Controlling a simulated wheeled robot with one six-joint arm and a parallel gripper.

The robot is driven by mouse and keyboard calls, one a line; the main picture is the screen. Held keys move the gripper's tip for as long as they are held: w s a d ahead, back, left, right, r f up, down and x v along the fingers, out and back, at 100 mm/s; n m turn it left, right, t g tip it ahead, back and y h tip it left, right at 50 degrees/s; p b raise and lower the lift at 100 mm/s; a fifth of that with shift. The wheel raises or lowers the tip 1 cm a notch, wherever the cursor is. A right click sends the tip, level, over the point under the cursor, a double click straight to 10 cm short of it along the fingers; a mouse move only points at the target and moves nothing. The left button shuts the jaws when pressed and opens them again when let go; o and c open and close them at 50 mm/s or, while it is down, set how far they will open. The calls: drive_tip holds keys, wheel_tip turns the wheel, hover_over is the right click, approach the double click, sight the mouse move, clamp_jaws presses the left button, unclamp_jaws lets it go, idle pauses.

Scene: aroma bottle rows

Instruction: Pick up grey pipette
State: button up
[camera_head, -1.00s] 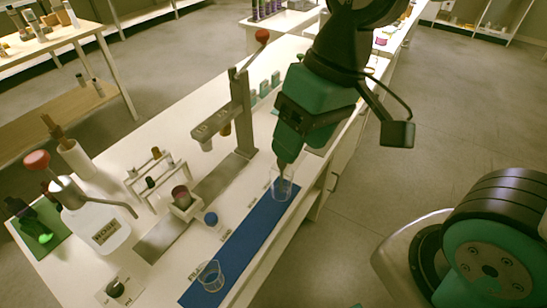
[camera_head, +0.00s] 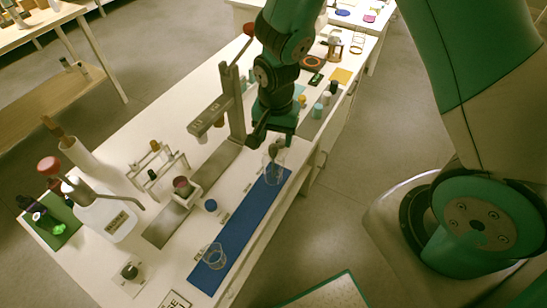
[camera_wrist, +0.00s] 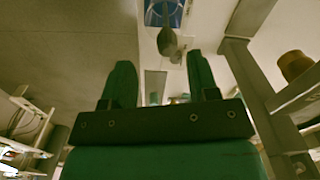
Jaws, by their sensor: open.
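A pipette with a grey bulb (camera_head: 272,150) stands in a clear beaker (camera_head: 277,173) at the far end of the blue mat. In the wrist view the grey bulb (camera_wrist: 167,42) shows beyond my fingertips, a little right of centre between them. My gripper (camera_head: 273,133) is just above the beaker and the bulb. Its two green fingers (camera_wrist: 160,80) are spread apart with nothing between them. The pipette's lower part is hard to make out through the glass.
The blue mat (camera_head: 242,222) runs along the bench edge, with another beaker (camera_head: 214,256) at its near end. A grey press stand (camera_head: 235,105) with a column rises close left of my gripper.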

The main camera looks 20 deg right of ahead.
sight(273, 145)
drive_tip(key=shift+w+a+f+p, duration=0.15)
drive_tip(key=shift+f+p, duration=0.15)
drive_tip(key=shift+f, duration=0.9)
drive_tip(key=shift+w+d+f+p, duration=0.15)
drive_tip(key=shift+f+p, duration=0.15)
drive_tip(key=shift+f, duration=0.85)
drive_tip(key=shift+w+a+f+p, duration=0.15)
drive_tip(key=shift+f+p, duration=0.15)
drive_tip(key=shift+f, duration=0.9)
drive_tip(key=c, duration=0.7)
